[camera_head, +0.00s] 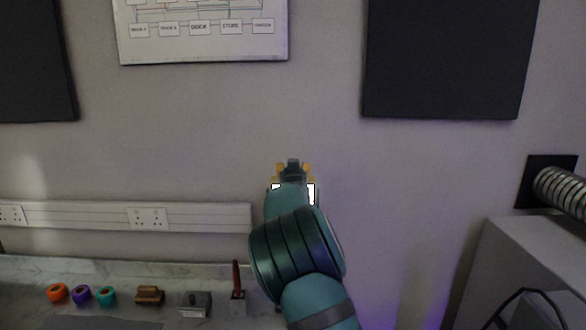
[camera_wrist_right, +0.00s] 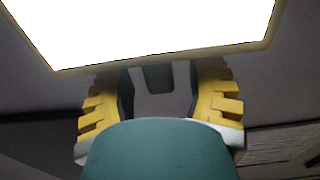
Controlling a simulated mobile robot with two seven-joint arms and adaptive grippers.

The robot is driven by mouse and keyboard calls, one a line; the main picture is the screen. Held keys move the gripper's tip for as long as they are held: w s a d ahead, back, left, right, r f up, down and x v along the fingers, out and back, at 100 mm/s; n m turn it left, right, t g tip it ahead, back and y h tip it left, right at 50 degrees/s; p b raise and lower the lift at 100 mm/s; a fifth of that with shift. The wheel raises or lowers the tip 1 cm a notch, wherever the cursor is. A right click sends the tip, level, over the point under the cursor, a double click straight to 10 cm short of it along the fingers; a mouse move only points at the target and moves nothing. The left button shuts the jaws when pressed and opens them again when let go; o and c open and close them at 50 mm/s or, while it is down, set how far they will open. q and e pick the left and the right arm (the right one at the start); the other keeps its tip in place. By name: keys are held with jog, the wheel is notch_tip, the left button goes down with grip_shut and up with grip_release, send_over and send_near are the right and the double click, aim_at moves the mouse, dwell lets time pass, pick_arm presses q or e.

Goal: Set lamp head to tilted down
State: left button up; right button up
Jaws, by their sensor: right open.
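The lamp head shows as a bright white panel with a thin pale rim in the right wrist view (camera_wrist_right: 160,25), filling the top of the picture. In the head view its lit face (camera_head: 308,194) shows only as white patches on both sides of my right wrist, which hides the rest. My right gripper (camera_head: 293,168) is open, its yellow fingers spread apart. In the right wrist view the gripper (camera_wrist_right: 158,85) has a dark block between its fingers; I cannot tell what it is or whether the fingers touch the lamp. My left gripper is not in view.
A bench at lower left holds orange (camera_head: 57,293), purple (camera_head: 81,295) and teal (camera_head: 106,296) rolls, a brown block (camera_head: 150,295), a grey block (camera_head: 195,304) and a red-handled tool (camera_head: 237,280). A grey cabinet (camera_head: 470,270) and ribbed hose (camera_head: 562,192) stand right.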

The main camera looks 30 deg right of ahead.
jog(key=shift+w, duration=0.2)
grip_shut()
jog(key=shift+s+d, duration=0.1)
